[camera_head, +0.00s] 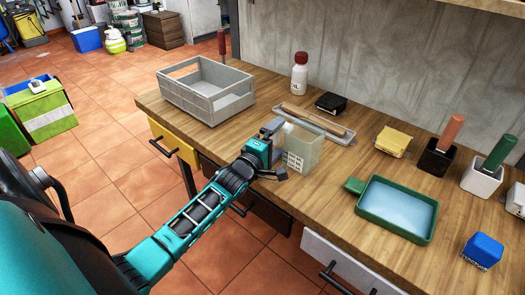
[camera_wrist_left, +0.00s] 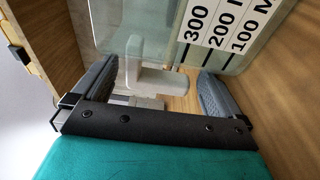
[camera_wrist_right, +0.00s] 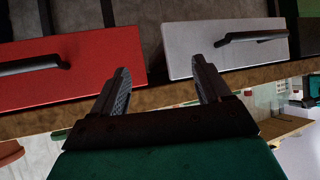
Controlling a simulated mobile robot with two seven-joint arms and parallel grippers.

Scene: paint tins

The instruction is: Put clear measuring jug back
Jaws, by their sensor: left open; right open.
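The clear measuring jug (camera_head: 304,150) stands upright on the wooden bench near its front edge, pale and see-through. My left gripper (camera_head: 278,150) is at its left side with the fingers apart. In the left wrist view, the jug (camera_wrist_left: 150,22) shows a printed scale, and its pale handle (camera_wrist_left: 150,80) lies between the open fingers of my left gripper (camera_wrist_left: 155,85). I cannot tell whether either finger touches it. My right gripper (camera_wrist_right: 160,75) is open and empty, facing drawer fronts in the right wrist view. It is out of the head view.
A grey crate (camera_head: 205,102) stands left of the jug. A green paint tray (camera_head: 397,240) is to the right. Bare bench lies between it and the jug.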

